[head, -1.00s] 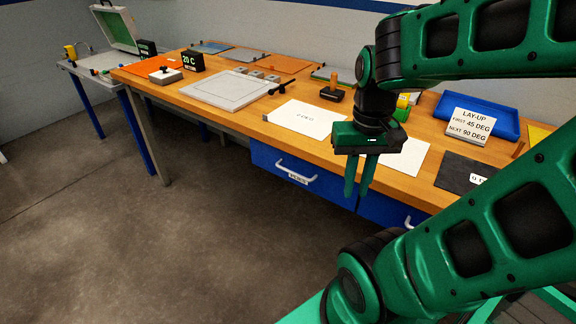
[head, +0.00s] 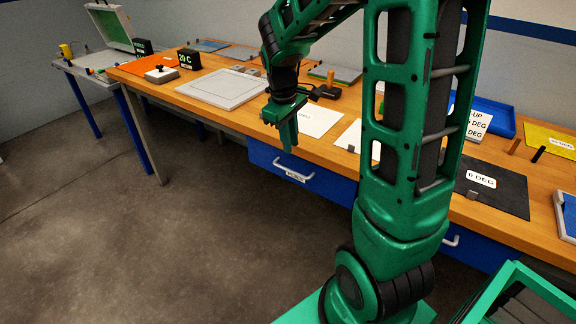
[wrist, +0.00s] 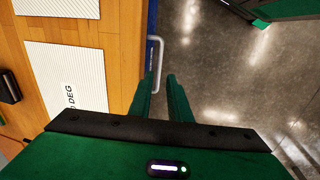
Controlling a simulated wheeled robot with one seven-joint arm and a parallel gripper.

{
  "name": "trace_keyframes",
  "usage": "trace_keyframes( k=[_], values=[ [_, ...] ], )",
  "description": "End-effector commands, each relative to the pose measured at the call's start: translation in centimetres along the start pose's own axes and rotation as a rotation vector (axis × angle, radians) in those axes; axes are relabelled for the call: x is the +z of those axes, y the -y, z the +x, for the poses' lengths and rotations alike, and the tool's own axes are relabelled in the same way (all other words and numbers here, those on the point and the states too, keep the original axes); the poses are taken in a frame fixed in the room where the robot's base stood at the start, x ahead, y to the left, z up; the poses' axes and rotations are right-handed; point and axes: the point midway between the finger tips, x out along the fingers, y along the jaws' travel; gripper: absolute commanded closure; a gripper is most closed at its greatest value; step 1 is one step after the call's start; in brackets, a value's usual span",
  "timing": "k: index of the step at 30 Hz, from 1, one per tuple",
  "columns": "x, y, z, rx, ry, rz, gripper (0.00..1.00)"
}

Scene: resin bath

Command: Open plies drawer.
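A blue drawer (head: 326,184) sits under the front edge of the wooden bench, with a pale bar handle (head: 292,170) and a small label too blurred to read for certain. My gripper (head: 289,147) is above and near this handle, fingers pointing down. In the wrist view, the two green fingers are apart with nothing held between them. There the handle (wrist: 160,50) lies just past the fingertips, its near end seen in the gap between them. I see no clear contact. The drawer front looks flush with the bench.
A second blue drawer (head: 482,250) with its own handle is to the right, partly behind my arm. On the bench (head: 220,112) lie white sheets (head: 316,122), a grey plate (head: 222,88) and a dark 0 DEG sheet (head: 505,194). The floor (head: 200,240) in front is clear.

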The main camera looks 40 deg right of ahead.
Motion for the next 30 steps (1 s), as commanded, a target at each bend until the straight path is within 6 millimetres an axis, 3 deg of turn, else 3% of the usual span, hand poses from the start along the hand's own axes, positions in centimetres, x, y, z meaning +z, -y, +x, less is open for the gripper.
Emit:
trace_keyframes(
  k=[6,11,21,30],
  values=[
    [-1.6,0.0,1.3,0.003,-0.006,-0.054,0.83],
    [-1.6,0.0,3.2,0.001,-0.004,-0.054,0.83],
    [-1.6,0.0,9.1,0.001,-0.004,-0.052,0.83],
    [-1.6,-0.1,11.5,0.003,-0.006,-0.05,0.83]
  ],
)
